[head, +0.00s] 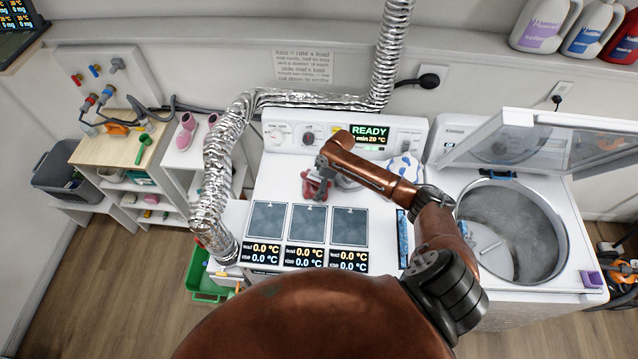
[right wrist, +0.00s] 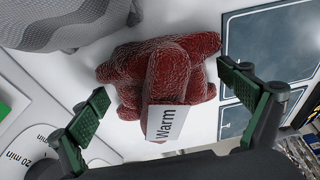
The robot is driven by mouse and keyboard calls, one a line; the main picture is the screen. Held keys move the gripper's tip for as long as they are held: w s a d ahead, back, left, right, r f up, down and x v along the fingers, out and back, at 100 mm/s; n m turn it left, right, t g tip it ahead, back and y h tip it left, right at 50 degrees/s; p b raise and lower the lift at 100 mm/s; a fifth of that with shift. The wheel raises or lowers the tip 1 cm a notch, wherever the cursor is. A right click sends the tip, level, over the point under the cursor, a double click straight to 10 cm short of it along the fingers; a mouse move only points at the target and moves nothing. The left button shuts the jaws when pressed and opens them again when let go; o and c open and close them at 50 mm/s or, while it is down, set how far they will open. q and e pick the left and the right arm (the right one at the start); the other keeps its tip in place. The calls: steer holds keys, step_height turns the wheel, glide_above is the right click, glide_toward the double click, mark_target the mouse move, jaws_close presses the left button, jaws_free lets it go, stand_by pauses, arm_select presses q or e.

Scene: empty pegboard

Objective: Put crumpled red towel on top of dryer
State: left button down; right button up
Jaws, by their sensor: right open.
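A crumpled red towel (head: 309,190) rests on the white top of the dryer (head: 274,180), behind the row of dark square panels. It also shows in the right wrist view (right wrist: 150,72), with a tag reading "Warm" at its near side. My right gripper (head: 320,176) is above the towel and partly hides it in the head view. In the right wrist view its two green-padded fingers (right wrist: 163,84) are spread wide, one on either side of the towel, with none of it clamped. My left gripper is not in view.
A grey-white cloth (right wrist: 70,20) lies beside the towel. A silver duct (head: 222,150) runs along the dryer's left side. Right of the dryer stands an open washer (head: 575,250) with its lid (head: 550,140) raised. Dark panels (head: 308,224) cover the dryer's front part.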

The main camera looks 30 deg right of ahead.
steer(key=b+v, duration=0.1)
steer(key=v, duration=1.1)
steer(key=shift+r, duration=0.1)
